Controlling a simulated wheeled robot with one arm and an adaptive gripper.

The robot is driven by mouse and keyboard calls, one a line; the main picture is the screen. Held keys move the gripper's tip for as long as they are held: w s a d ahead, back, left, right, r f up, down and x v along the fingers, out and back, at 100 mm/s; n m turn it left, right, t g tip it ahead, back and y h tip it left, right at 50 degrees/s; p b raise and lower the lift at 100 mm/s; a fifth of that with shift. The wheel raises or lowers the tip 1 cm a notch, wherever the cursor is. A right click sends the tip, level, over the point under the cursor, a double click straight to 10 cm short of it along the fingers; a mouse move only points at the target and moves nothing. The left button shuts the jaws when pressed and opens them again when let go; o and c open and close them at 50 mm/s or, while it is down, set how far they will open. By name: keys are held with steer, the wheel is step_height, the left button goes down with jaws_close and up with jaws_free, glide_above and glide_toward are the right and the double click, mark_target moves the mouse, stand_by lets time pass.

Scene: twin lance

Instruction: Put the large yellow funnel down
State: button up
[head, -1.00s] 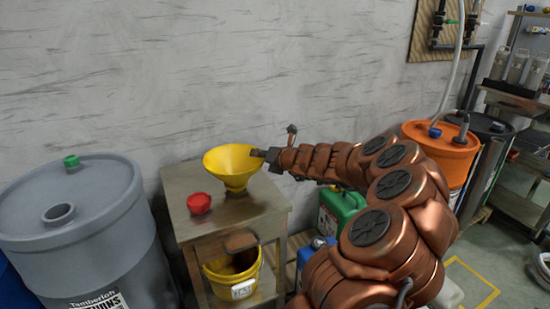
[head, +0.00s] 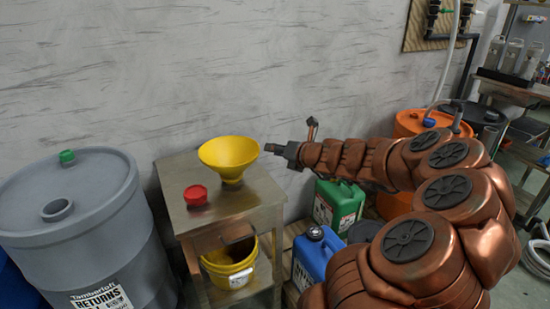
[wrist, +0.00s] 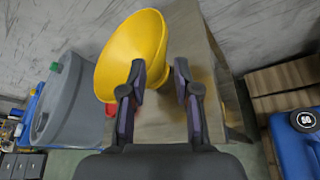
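The large yellow funnel (head: 228,153) stands upright, wide mouth up, on the metal side table (head: 180,220). In the wrist view the funnel (wrist: 130,50) fills the upper left, beyond and beside the left finger. My gripper (head: 270,148) is just right of the funnel's rim, with a small gap between them in the head view. In the wrist view my gripper's two fingers (wrist: 160,72) are apart with nothing between them.
A red cap or small funnel (head: 196,195) sits left on the table. A yellow bucket (head: 230,265) is on the shelf below. A grey drum (head: 75,215) stands left. Green (head: 338,204) and blue (head: 318,252) canisters stand right, under my arm. The wall is close behind.

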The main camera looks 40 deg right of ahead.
steer(key=shift+a, duration=0.1)
steer(key=a+r+n+g+y, duration=0.2)
steer(key=a+n+g+y, duration=0.35)
steer(key=a+n, duration=1.55)
steer(key=s+a+f+n+g+y, duration=0.1)
steer(key=s+a+f+n+g, duration=0.15)
steer(key=s+a, duration=0.45)
steer(key=s+a+f+n+g+y, duration=0.1)
steer(key=s+a+f+n+y, duration=0.15)
steer(key=a, duration=0.85)
steer(key=s+a+f+n+g+h, duration=0.1)
steer(key=s+f+n+g+h, duration=0.15)
steer(key=s+n, duration=0.45)
steer(key=s+f+n+g+h, duration=0.2)
steer(key=s+n+g, duration=0.25)
steer(key=s, duration=0.45)
steer(key=s+d+f+n+g+h, duration=0.1)
steer(key=s+d+n+h, duration=0.3)
steer(key=s+d+n, duration=0.2)
steer(key=s, duration=0.2)
steer(key=shift+s, duration=0.4)
